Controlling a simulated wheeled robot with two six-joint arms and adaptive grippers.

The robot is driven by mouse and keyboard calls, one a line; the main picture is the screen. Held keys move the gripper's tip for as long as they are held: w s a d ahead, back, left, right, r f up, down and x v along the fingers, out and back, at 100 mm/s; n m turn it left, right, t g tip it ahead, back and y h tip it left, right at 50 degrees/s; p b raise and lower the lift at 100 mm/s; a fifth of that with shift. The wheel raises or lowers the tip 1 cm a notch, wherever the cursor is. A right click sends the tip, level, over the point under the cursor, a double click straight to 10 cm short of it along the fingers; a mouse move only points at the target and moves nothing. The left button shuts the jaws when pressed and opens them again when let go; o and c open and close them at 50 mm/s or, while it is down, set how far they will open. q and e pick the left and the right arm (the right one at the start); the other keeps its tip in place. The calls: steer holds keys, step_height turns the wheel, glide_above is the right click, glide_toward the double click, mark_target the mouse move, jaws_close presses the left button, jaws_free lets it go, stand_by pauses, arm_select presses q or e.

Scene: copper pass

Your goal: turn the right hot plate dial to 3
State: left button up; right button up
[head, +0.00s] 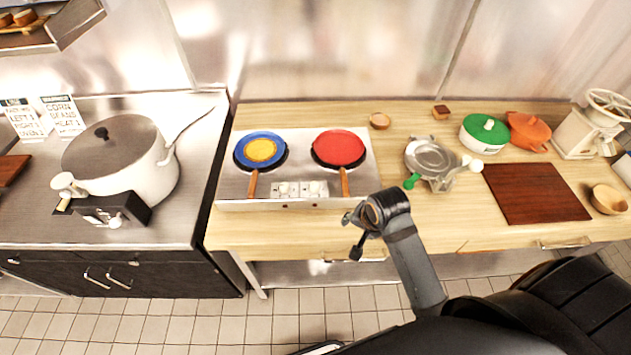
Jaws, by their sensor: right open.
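A silver two-burner hot plate (223,203) stands on the wooden counter, with a blue and yellow pan (260,149) on its left burner and a red pan (338,149) on its right burner. The right dial (315,188) is a small pale knob on the front panel between the two pan handles. The left dial (283,189) sits beside it. The dial markings are too small to read. My right gripper (353,234) is open and empty, in front of the counter edge, to the right of and nearer than the right dial. My left gripper is out of view.
The red pan's wooden handle (344,181) extends toward the front, just right of the right dial. A metal appliance (431,160) with a green-ended handle stands right of the hot plate. A large white pot (137,165) stands on the left counter. The wood before the hot plate is clear.

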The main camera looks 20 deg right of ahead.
steer(key=w+a+r+m+y, duration=0.1)
steer(key=w+r+m, duration=0.1)
steer(key=w+m, duration=0.7)
steer(key=m+y, duration=0.1)
steer(key=m, duration=1.1)
glide_toward(315, 185)
steer(key=p+x, duration=0.2)
steer(key=x, duration=0.7)
jaws_close()
